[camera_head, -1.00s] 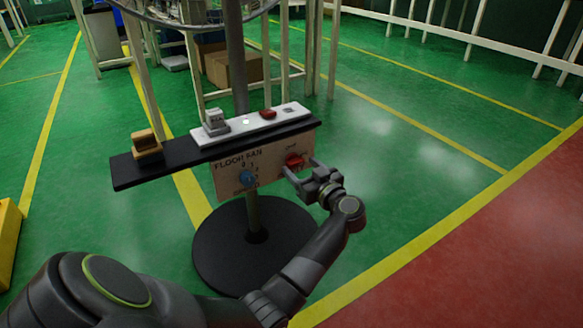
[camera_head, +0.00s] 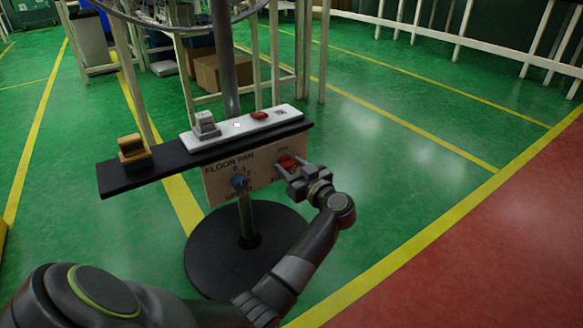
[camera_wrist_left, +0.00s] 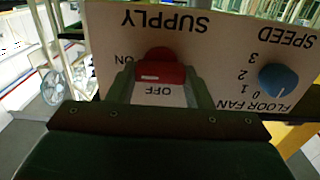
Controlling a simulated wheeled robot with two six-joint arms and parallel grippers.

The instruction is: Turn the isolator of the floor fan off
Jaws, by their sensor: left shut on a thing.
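The floor fan's panel (camera_head: 222,186) hangs below a black shelf on the stand. In the left wrist view the panel is upside down. The red handle (camera_wrist_left: 160,70) sits between my two fingers, with ON to its left and OFF just below it. The blue knob (camera_wrist_left: 278,79) is to the right, clear of my fingers. My right gripper is out of view.
The black shelf (camera_head: 170,167) above the panel holds a brown-and-black block (camera_head: 133,150) and a white strip (camera_head: 240,126) with a grey switch and a red button. The round black base (camera_head: 215,262) stands below on green floor. Open floor lies to the right.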

